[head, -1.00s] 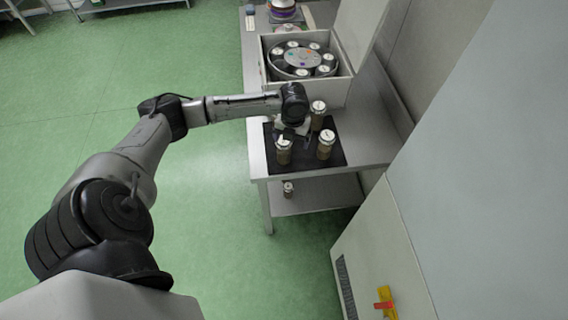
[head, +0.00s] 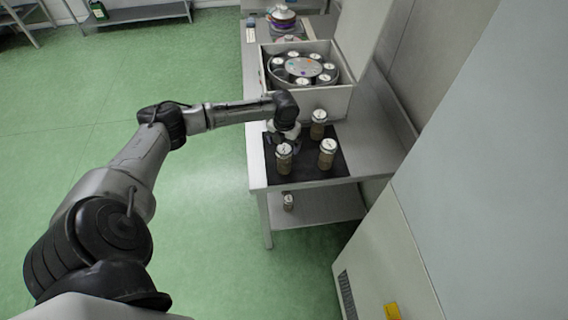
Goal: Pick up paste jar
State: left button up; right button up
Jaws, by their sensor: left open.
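Three paste jars with pale lids and brownish contents stand upright on a black mat (head: 302,172) on the steel table. One is the front left jar (head: 284,160), one the front right jar (head: 327,155), and one the back jar (head: 318,125). My left gripper (head: 284,140) is open over the mat, just behind the front left jar and left of the back jar. My wrist partly hides its fingers, and I cannot tell whether they touch a jar. My right gripper is not in view.
Behind the mat stands an open box-shaped centrifuge (head: 307,102) with several lidded jars in its rotor and a raised lid. A small jar (head: 288,201) stands on the lower shelf (head: 325,207). A grey cabinet (head: 385,250) is at right.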

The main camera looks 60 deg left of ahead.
aim_at(285, 147)
pick_arm(q)
jog(key=shift+f, duration=2.65)
jog(key=shift+c, duration=0.5)
jog(key=c, duration=1.3)
jog(key=shift+r, duration=0.1)
